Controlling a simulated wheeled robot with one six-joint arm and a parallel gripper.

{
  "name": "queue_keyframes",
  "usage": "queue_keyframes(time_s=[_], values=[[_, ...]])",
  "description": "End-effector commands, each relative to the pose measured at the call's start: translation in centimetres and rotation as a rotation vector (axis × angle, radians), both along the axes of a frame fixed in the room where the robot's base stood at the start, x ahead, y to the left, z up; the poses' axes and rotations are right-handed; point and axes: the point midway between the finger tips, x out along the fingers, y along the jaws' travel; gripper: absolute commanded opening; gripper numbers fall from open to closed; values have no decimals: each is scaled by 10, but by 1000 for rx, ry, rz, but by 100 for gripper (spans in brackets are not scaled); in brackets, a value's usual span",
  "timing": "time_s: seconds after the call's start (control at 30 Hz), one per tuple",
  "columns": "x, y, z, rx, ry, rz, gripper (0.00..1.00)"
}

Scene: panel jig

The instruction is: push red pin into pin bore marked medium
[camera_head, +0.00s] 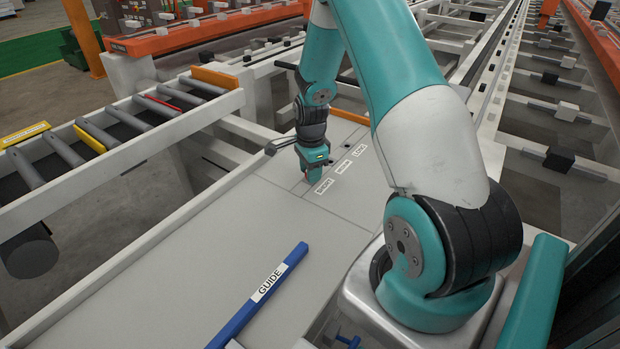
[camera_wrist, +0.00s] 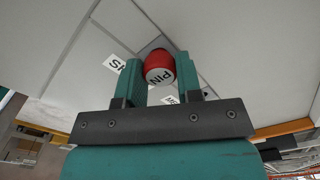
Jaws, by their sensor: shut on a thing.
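The red pin (camera_wrist: 159,62) is between my gripper's two teal fingers (camera_wrist: 158,72) in the wrist view, with its grey end lettered "PIN" facing the camera. In the head view my gripper (camera_head: 312,172) points down at the grey panel, left of the "MEDIUM" label (camera_head: 344,167) and close to the "SHORT" label (camera_head: 324,186). I cannot tell whether the pin's far end touches the panel or is in a bore.
The "LONG" label (camera_head: 361,149) has a dark open hole (camera_head: 346,146) beside it. A blue bar marked "GUIDE" (camera_head: 262,292) lies on the nearer panel (camera_head: 190,265). A roller conveyor (camera_head: 100,135) runs along the left. The panel around the guide is clear.

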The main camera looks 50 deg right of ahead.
Motion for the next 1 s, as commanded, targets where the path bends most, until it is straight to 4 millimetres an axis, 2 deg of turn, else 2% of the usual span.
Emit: queue_keyframes(time_s=[0.53, 1.0], values=[[0, 0, 9, 0, 0, 0, 4], [0, 0, 33, 0, 0, 0, 4]])
